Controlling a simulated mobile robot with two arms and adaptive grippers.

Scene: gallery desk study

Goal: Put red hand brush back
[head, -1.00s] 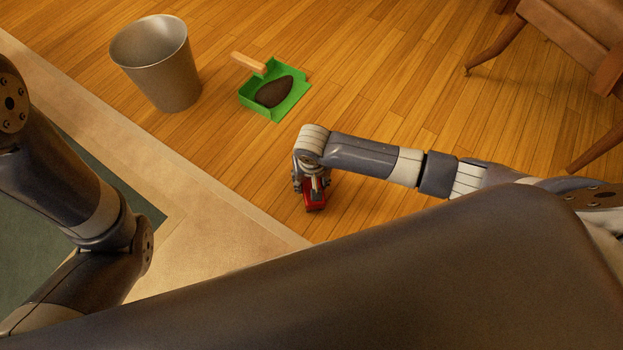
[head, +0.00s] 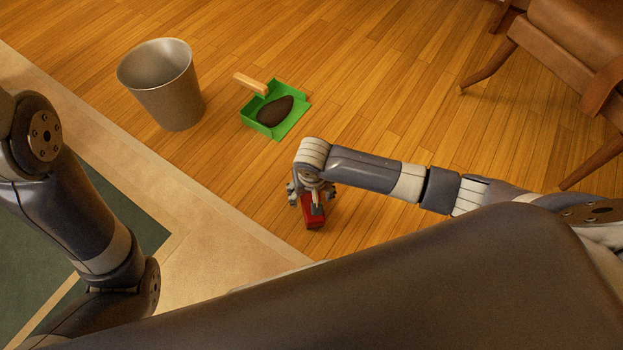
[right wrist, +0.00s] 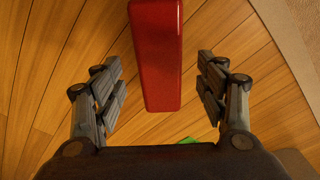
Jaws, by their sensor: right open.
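The red hand brush (head: 314,213) lies on the wooden floor under my right gripper (head: 312,196), partly hidden by it in the head view. In the right wrist view the red brush (right wrist: 157,55) reaches down from the top edge, between and beyond the two fingers. My right gripper (right wrist: 161,98) is open, with a gap between each finger and the brush. My left arm shows at the left of the head view, but its gripper is out of sight.
A green dustpan (head: 292,122) with a wooden handle and a dark pile in it lies on the floor. A metal bin (head: 170,95) stands left of it. A brown wooden chair (head: 570,50) is at the upper right. A pale carpet border (head: 200,245) lies left of the brush.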

